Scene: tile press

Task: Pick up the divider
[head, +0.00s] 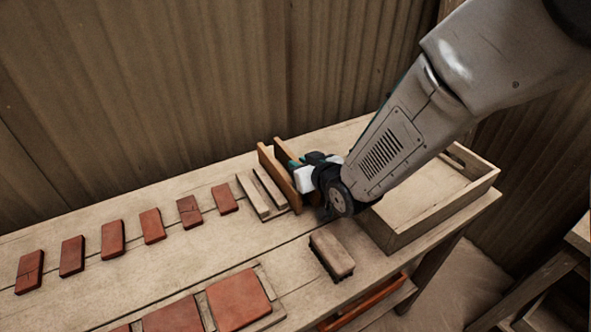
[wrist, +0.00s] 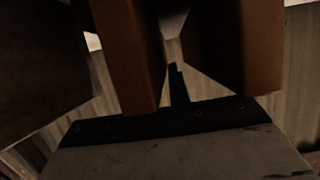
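Two upright brown wooden boards (head: 279,178) stand near the back middle of the bench, a little apart. I cannot tell for sure which piece is the divider; these boards look the likeliest. My gripper (head: 302,168) is down at their right side, with its teal and black end close against them. In the wrist view, brown wooden faces (wrist: 125,50) fill the upper part, with a narrow gap between them. A dark plate spans the lower part. The fingertips are hidden or too dark to separate, so I cannot tell whether they grip anything.
Two pale wooden strips (head: 253,196) lie left of the boards. A row of several red tiles (head: 152,226) runs left. Larger red tiles (head: 238,300) sit in front. A brush (head: 332,252) lies in front of my gripper. A wooden tray (head: 440,205) stands right.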

